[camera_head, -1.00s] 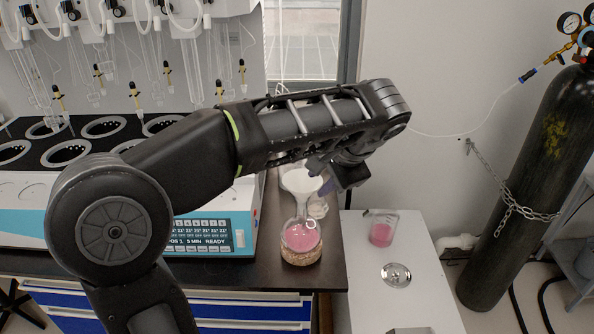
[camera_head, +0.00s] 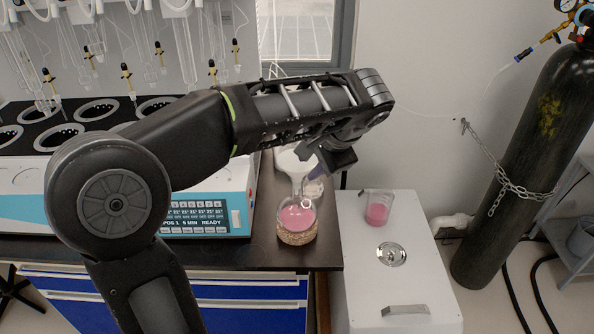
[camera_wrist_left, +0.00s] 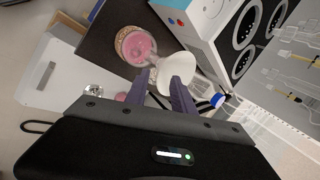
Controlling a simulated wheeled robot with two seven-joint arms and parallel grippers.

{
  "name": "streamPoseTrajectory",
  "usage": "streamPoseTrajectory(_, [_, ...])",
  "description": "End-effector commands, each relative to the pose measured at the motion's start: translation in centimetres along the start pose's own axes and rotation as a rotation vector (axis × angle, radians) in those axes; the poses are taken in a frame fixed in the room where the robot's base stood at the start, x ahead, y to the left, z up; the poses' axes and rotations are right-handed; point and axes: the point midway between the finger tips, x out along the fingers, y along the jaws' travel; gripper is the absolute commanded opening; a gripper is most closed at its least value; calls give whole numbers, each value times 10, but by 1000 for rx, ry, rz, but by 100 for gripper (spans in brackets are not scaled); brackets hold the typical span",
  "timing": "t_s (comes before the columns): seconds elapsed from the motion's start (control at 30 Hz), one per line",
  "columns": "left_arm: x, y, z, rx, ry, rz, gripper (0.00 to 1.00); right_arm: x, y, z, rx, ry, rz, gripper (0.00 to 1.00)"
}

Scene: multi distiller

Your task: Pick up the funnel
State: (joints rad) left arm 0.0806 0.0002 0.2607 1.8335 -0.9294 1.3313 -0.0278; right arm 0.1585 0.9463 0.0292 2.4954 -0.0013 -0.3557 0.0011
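The white funnel (camera_head: 287,160) sits in the neck of a round flask (camera_head: 297,214) holding pink liquid, on a cork ring at the front right of the dark bench. In the left wrist view the funnel (camera_wrist_left: 176,68) shows just past my fingertips, beside the flask's neck. My left gripper (camera_head: 316,176) is at the funnel's right side, its wrist and arm hiding part of it. In the left wrist view my left gripper (camera_wrist_left: 160,76) has its two purple fingers apart, one overlapping the funnel's edge; I cannot tell if they touch it. My right gripper is not in view.
The distiller (camera_head: 212,195) stands left of the flask, with glassware hanging behind. A chained black gas cylinder (camera_head: 525,170) stands further right.

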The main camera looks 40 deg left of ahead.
Motion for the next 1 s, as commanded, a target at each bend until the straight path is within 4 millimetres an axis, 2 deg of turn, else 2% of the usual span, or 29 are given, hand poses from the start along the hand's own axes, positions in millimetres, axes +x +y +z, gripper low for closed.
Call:
streamPoseTrajectory(0.3, [42,1,0,0,-4,1,30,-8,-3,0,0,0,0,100])
streamPoseTrajectory(0.4, [48,1,0,0,-1,2,30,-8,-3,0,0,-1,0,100])
streamPoseTrajectory(1.0, [49,2,0,0,0,1,29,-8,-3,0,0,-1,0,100])
